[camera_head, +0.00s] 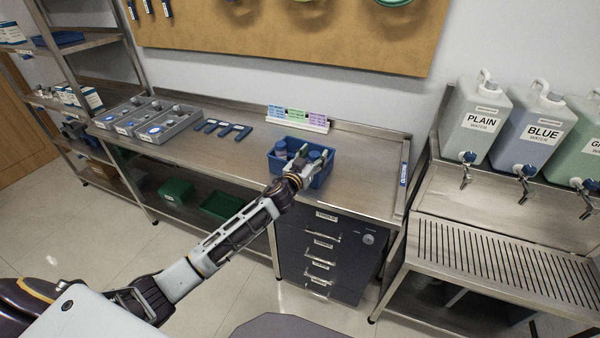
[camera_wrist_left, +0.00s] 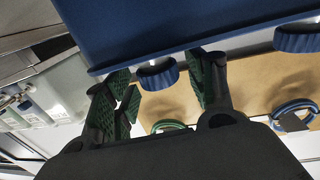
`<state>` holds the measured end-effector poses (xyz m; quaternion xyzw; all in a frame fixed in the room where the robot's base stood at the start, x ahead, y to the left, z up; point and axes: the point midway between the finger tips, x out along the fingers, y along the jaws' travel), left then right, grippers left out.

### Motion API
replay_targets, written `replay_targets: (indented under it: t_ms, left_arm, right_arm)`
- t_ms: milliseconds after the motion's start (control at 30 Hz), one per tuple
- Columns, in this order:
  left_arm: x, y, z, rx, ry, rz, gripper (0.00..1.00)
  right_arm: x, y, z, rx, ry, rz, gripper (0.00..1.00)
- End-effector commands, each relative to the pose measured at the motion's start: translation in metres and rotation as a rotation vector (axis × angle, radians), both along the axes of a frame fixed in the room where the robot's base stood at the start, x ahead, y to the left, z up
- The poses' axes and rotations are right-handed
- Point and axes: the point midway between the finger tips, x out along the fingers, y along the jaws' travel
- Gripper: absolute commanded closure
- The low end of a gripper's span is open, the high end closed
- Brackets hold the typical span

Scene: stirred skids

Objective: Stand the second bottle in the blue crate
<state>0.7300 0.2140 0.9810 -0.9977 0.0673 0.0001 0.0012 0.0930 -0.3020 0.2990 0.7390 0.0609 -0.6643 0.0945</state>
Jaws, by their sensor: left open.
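The blue crate (camera_head: 318,180) stands on the steel bench, right of its middle. Bottles with blue caps are in it: one (camera_head: 281,150) at its left side and one (camera_head: 315,155) further right, partly hidden by my gripper. Their bodies are mostly hidden, so I cannot tell their exact tilt. My left gripper (camera_head: 301,166) is over the crate's near side, open. In the left wrist view its green-padded fingers (camera_wrist_left: 160,88) stand apart on either side of one blue cap (camera_wrist_left: 156,75), below the crate's blue wall (camera_wrist_left: 190,25). Another blue cap (camera_wrist_left: 298,38) is off to the right. My right gripper is out of view.
A grey compartment tray (camera_head: 150,120) and dark blue pieces (camera_head: 222,128) lie left on the bench. A rack of coloured labels (camera_head: 297,118) stands behind the crate. Water containers (camera_head: 530,125) stand at right. The bench right of the crate is clear.

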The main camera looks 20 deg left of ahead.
Motion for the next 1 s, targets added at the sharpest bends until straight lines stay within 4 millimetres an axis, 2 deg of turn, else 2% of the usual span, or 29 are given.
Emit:
replay_targets:
  t_ms: [267, 700, 1000]
  left_arm:
    - [-0.023, 0.003, 0.000, 0.000, 0.000, -0.001, 0.45]
    - [-0.059, 0.008, -0.001, 0.000, 0.001, -0.001, 0.45]
    - [-0.082, 0.011, 0.000, 0.000, 0.000, -0.001, 0.45]
  right_arm:
    - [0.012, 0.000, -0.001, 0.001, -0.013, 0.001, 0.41]
    - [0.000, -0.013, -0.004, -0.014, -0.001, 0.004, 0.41]
    - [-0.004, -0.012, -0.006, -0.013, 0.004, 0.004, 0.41]
